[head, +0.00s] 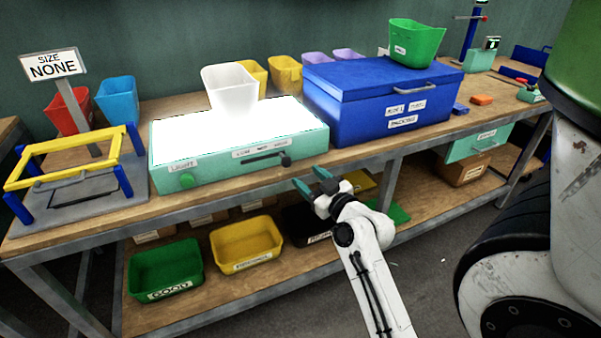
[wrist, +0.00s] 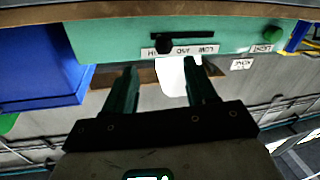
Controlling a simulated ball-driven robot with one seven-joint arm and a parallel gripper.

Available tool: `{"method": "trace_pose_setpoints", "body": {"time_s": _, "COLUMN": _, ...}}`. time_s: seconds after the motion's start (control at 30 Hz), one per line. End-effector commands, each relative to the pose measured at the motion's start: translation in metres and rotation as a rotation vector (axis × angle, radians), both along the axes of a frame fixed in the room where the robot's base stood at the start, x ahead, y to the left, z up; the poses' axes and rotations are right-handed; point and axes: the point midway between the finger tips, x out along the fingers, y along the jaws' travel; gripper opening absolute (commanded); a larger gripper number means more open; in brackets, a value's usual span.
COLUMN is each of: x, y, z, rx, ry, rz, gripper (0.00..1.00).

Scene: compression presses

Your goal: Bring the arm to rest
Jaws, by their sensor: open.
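My gripper (head: 315,182) is in front of the workbench's front edge, near the right end of the teal light box, in the head view. Its two dark green fingers are apart, with nothing held between them. In the wrist view my gripper (wrist: 163,85) points toward the light box's front panel (wrist: 215,30), which appears upside down. My white arm (head: 365,235) reaches up from the bottom of the head view.
The light box (head: 240,158) has a lit white top with a white bin (head: 230,90) on it. A blue lidded box (head: 350,122) stands to its right. The lower shelf holds green (head: 165,268), yellow (head: 246,245) and black bins. A yellow frame (head: 70,160) stands at left.

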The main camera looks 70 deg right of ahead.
Motion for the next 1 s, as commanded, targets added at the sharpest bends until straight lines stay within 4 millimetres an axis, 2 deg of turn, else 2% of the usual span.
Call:
{"method": "trace_pose_setpoints", "body": {"time_s": 0.2, "x": -0.008, "y": 0.007, "z": 0.000, "rx": 0.000, "ry": -0.001, "rz": 0.001, "gripper": 0.56}}
{"method": "trace_pose_setpoints", "body": {"time_s": 0.83, "x": -0.006, "y": 0.008, "z": 0.000, "rx": 0.004, "ry": 0.004, "rz": 0.007, "gripper": 0.56}}
{"method": "trace_pose_setpoints", "body": {"time_s": 0.93, "x": 0.011, "y": 0.028, "z": -0.006, "rx": 0.052, "ry": 0.054, "rz": 0.072, "gripper": 0.56}}
{"method": "trace_pose_setpoints", "body": {"time_s": 1.0, "x": 0.030, "y": 0.054, "z": -0.016, "rx": 0.115, "ry": 0.125, "rz": 0.152, "gripper": 0.56}}
